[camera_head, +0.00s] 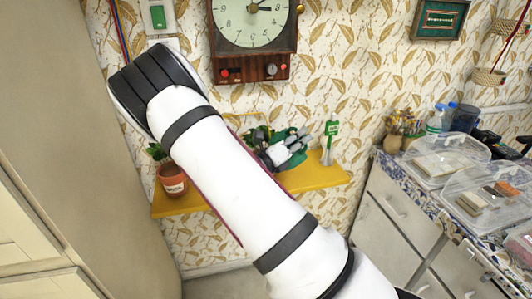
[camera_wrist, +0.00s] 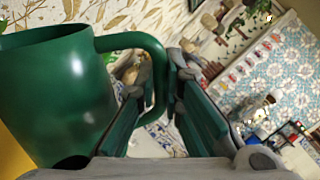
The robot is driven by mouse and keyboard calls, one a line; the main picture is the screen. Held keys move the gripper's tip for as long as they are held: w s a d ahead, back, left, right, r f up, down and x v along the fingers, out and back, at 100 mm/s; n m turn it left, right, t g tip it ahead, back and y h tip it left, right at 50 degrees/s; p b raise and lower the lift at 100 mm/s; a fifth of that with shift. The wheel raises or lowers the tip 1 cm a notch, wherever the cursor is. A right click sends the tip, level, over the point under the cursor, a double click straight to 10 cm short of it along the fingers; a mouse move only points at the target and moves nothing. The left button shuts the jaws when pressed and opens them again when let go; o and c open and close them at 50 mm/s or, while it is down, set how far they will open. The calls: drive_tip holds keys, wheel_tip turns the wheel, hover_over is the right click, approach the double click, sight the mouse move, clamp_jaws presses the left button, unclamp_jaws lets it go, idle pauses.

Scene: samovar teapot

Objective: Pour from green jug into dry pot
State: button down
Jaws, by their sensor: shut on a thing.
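The green jug (camera_wrist: 55,90) fills the left of the wrist view, with its curved handle (camera_wrist: 150,60) reaching between my fingers. In the head view the jug (camera_head: 298,162) is partly hidden by my gripper (camera_head: 287,147), above the right part of the yellow shelf. My gripper, also in the wrist view (camera_wrist: 165,115), is shut on the jug's handle. A terracotta pot (camera_head: 172,181) with a pale label and a green plant stands on the shelf's left end, apart from the jug. Whether this is the dry pot I cannot tell. The jug's contents are hidden.
The yellow shelf (camera_head: 325,175) runs along the wall, its middle hidden by my arm. More foliage (camera_head: 258,133) shows behind the arm. A green-and-white bottle-like item (camera_head: 330,138) stands on the right. A clock (camera_head: 254,35) hangs above. A cluttered counter (camera_head: 410,190) is at right.

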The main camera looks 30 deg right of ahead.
drive_tip(key=shift+s+f+m, duration=0.15)
drive_tip(key=shift+s+m, duration=0.1)
drive_tip(key=shift+m, duration=0.35)
drive_tip(key=shift+s+d+f+m+g+p, duration=0.15)
drive_tip(key=shift+s+m+g+p, duration=0.2)
drive_tip(key=shift+m, duration=0.25)
idle(1.1)
